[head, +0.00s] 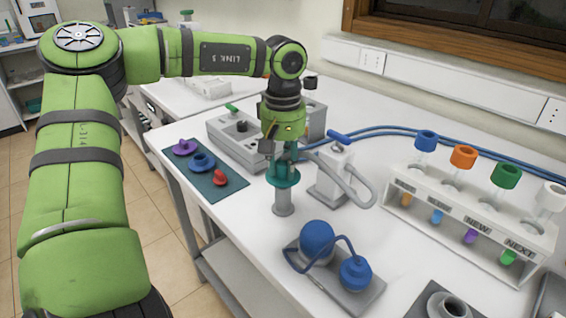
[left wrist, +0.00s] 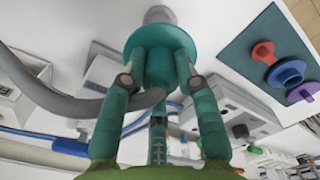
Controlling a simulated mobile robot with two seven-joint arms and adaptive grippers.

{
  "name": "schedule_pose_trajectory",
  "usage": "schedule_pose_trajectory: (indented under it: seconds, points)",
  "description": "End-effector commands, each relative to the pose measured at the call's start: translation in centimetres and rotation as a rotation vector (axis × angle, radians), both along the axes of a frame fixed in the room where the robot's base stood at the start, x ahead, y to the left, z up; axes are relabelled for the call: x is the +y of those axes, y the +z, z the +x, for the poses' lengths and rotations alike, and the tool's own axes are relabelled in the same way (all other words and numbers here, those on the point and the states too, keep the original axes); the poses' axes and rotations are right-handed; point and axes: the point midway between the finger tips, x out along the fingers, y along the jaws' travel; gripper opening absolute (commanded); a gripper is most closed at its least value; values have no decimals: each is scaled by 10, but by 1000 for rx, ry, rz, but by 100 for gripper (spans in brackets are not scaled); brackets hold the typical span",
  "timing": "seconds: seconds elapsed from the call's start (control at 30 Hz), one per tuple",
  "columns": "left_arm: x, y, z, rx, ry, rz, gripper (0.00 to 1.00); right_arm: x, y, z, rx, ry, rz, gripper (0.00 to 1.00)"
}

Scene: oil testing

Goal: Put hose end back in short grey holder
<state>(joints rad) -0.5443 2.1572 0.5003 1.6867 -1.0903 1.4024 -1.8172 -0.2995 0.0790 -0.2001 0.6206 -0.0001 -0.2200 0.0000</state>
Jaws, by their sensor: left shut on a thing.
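The teal hose end (head: 283,179), with a wide round flange, is in my left gripper (head: 284,150). The gripper's teal fingers are shut around it from above. The left wrist view also shows the hose end (left wrist: 160,57) between the fingertips (left wrist: 158,78). A grey hose (head: 350,186) runs from it to the right. The short grey holder (head: 283,203) stands upright directly below the flange, which hides its top. I cannot tell whether the hose end is seated in it or just above. The holder also shows beyond the flange in the left wrist view (left wrist: 160,14). My right gripper is not in view.
A grey stand with a blue handle (head: 334,175) is close right. A blue flask set on a grey tray (head: 372,292) lies in front. A dark mat (head: 235,183) with coloured parts is left. A white tube rack (head: 470,226) stands right. A grey device (head: 232,140) is behind.

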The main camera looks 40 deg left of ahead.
Motion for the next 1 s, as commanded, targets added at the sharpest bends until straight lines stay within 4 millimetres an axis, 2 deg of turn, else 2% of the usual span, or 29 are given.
schedule_pose_trajectory:
  seconds: [0.6, 0.63, 1.0]
  points:
    - [0, -12, 0, 0, 0, 0, 0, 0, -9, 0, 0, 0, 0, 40]
    - [0, -11, 0, 0, 0, 0, 39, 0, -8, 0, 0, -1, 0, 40]
    - [0, -10, 0, 1, 0, 1, 41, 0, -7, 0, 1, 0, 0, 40]
